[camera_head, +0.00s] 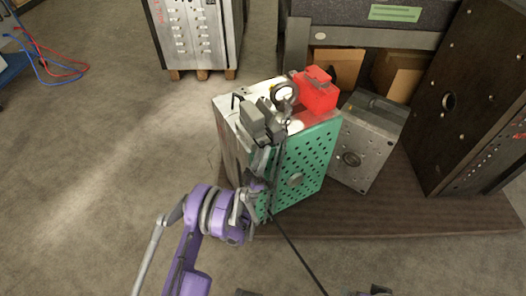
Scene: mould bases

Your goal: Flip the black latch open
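A mould base (312,160) with a green perforated front face stands on a brown platform. Dark grey block-like fittings (252,122) sit at its top left edge. A thin dark bar (279,165) runs down the left part of the green face; I cannot tell for sure which of these dark parts is the black latch. My purple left arm rises from the bottom, and its gripper (262,160) is at the left edge of the green face, close below the fittings. Its fingers blend with the dark parts, so their opening and any contact are unclear. My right gripper cannot be made out.
A red block (316,92) and a metal ring (284,92) are on top of the mould base. A grey metal plate (365,150) leans at its right, with a large dark plate (465,100) beyond. A thin black line crosses the platform (400,222).

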